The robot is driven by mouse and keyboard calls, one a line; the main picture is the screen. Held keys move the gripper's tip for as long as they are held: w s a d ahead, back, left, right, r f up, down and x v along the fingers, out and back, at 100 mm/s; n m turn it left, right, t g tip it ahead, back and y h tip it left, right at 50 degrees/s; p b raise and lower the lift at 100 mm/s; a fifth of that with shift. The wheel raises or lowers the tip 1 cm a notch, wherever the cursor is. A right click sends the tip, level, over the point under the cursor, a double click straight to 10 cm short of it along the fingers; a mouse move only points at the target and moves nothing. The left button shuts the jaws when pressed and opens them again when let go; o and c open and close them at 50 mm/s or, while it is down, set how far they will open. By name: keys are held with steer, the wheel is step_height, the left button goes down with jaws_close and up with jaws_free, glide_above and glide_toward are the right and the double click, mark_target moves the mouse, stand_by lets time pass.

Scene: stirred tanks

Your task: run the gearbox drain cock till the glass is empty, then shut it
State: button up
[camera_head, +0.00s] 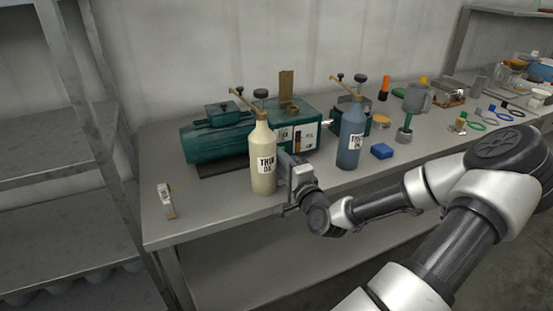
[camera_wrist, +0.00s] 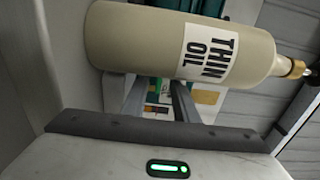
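The green gearbox (camera_head: 293,122) stands on the bench behind two bottles. Its front plate carries lettering and a narrow sight glass (camera_head: 298,139) with an orange-brown band. The drain cock cannot be made out. My gripper (camera_head: 287,166) is low in front of the gearbox, just right of the cream THIN OIL bottle (camera_head: 263,160), which partly hides it. In the wrist view the bottle (camera_wrist: 160,45) lies sideways across the picture and covers my fingertips. The fingers (camera_wrist: 160,100) stand apart, with part of the gearbox front showing between them.
A grey-blue oil bottle (camera_head: 351,137) stands right of my gripper, with a blue block (camera_head: 382,151) beside it. A green motor (camera_head: 217,138) is left of the gearbox. A small white object (camera_head: 166,200) stands at the bench's left end. The front strip between it and the cream bottle is clear.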

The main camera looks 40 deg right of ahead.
steer(key=shift+x, duration=1.45)
steer(key=shift+c, duration=0.6)
jaws_close()
